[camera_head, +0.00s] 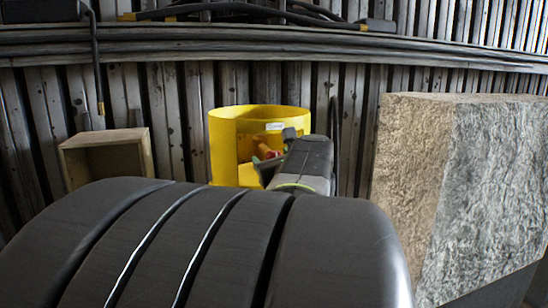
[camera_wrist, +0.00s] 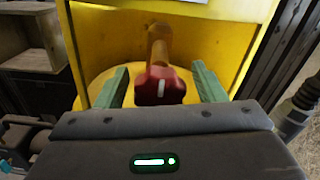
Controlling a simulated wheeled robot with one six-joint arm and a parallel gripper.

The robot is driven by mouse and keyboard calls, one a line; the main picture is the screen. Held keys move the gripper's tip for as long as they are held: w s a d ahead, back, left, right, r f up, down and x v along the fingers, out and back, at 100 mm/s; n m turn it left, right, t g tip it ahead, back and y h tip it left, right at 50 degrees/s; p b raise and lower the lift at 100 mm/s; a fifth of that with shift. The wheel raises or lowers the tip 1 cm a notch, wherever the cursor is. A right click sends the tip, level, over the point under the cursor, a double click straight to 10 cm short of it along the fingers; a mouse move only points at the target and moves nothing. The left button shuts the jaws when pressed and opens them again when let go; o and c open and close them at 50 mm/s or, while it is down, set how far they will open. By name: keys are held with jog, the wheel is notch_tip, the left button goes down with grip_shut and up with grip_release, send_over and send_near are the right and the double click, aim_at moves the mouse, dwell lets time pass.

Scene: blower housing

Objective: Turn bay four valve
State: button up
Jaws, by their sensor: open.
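An orange stem (camera_wrist: 158,47) stands behind the handle. A yellow round housing (camera_head: 232,140) surrounds the valve and opens toward me; its floor and walls also show in the wrist view (camera_wrist: 95,35). My gripper (camera_wrist: 160,88) is open, with one green finger on each side of the red handle and visible gaps between. In the head view my dark arm hides most of the gripper, and only a bit of red (camera_head: 266,152) shows inside the housing.
A wooden open box (camera_head: 105,157) stands left of the housing. A large rough stone-like block (camera_head: 410,150) stands at the right. A corrugated metal wall (camera_head: 190,85) with cables and pipes (camera_head: 300,38) runs behind. The housing walls rise close around the fingers.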

jog(key=shift+w+a, duration=0.15)
jog(key=shift+w, duration=0.1)
jog(key=c, duration=1)
jog(key=shift+o, duration=0.2)
